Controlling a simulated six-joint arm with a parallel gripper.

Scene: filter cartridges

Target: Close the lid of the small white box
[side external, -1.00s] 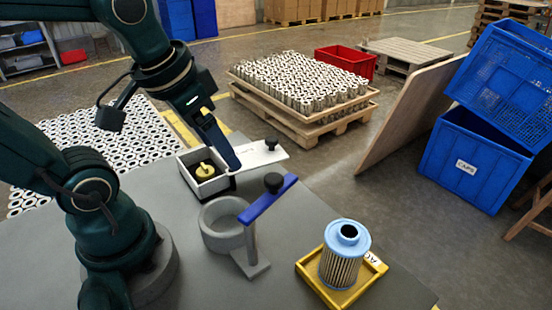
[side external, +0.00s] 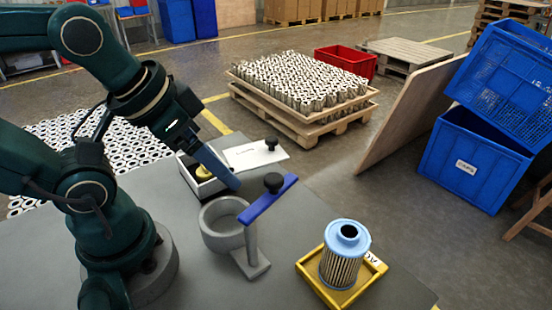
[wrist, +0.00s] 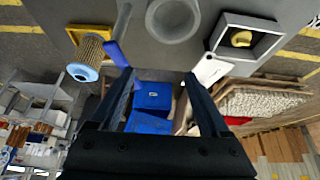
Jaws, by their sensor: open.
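The small white box (side external: 187,172) stands open at the back edge of the grey table, partly behind my gripper. A yellow brass-coloured part (side external: 203,173) lies inside it. Its white lid (side external: 250,157), with a black knob (side external: 271,143), is swung out to the right of the box, lying about flat. In the wrist view the box (wrist: 222,30) is at upper right, with part of the lid (wrist: 208,68) below it. My gripper (side external: 233,183) is in front of the box and lid, pointing down right; its fingers (wrist: 159,73) are apart and empty in the wrist view.
A grey ring holder (side external: 212,240) with a blue bar (side external: 262,204) and black knob stands just in front of my gripper. A blue-capped filter (side external: 350,262) stands in a yellow tray (side external: 338,299) at front right. The table front is clear.

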